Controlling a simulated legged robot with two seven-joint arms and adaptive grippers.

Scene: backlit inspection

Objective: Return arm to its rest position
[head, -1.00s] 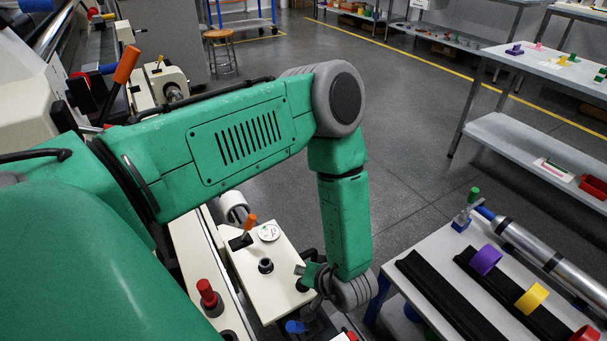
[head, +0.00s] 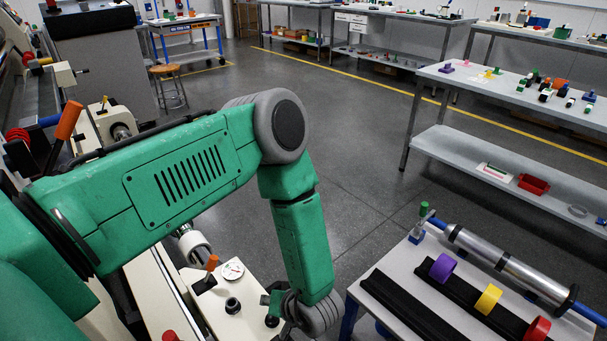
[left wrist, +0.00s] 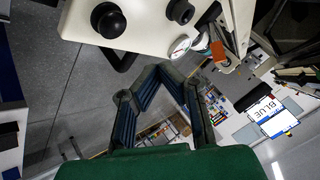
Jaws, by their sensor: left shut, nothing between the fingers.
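My left arm reaches in from the left in the head view, bends at a grey round joint and hangs down beside a cream machine panel (head: 215,312). Its gripper is mostly hidden behind the wrist at the bottom of the head view. In the left wrist view my left gripper (left wrist: 160,70) is shut, its two dark fingers meeting at the tips with nothing between them. The panel's cream surface (left wrist: 150,28) with black knobs shows beyond the fingertips. My right gripper is in neither view.
An orange-handled lever (head: 68,120) rises at the left. Open grey floor (head: 360,150) lies beyond the arm.

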